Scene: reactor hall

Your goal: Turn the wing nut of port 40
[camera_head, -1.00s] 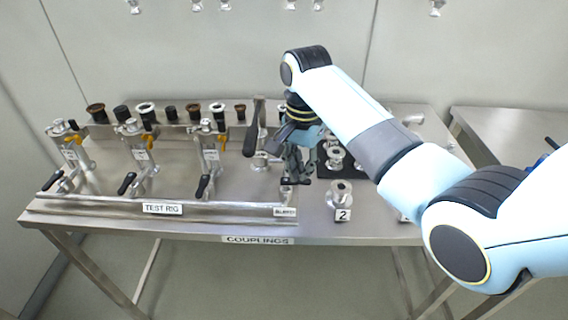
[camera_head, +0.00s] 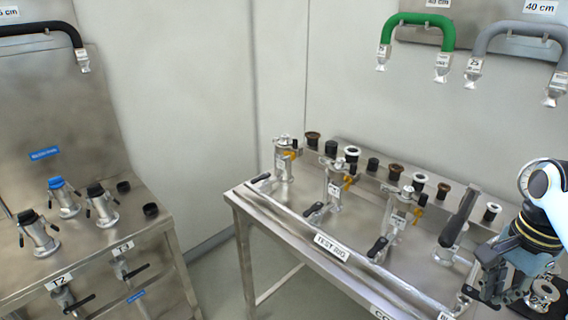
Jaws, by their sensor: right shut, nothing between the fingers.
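The test rig (camera_head: 331,246) holds a row of upright metal ports on the steel table. Three have small tags and black levers in front: the far port (camera_head: 283,163), the middle port (camera_head: 336,186) and the nearer port (camera_head: 397,214). A further fitting with a tall dark handle (camera_head: 460,216) stands to their right. The tags are too small to read, so I cannot tell which is port 40 or make out its wing nut. My right gripper (camera_head: 470,294) is shut and empty at the lower right, near the rig's right end. My left gripper is out of view.
Black and brown caps and rings (camera_head: 396,172) line the back rail. At the left is another steel bench (camera_head: 93,250) with capped ports and levers. Green (camera_head: 420,18) and grey (camera_head: 513,27) hoses hang on the wall. A floor gap separates bench and table.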

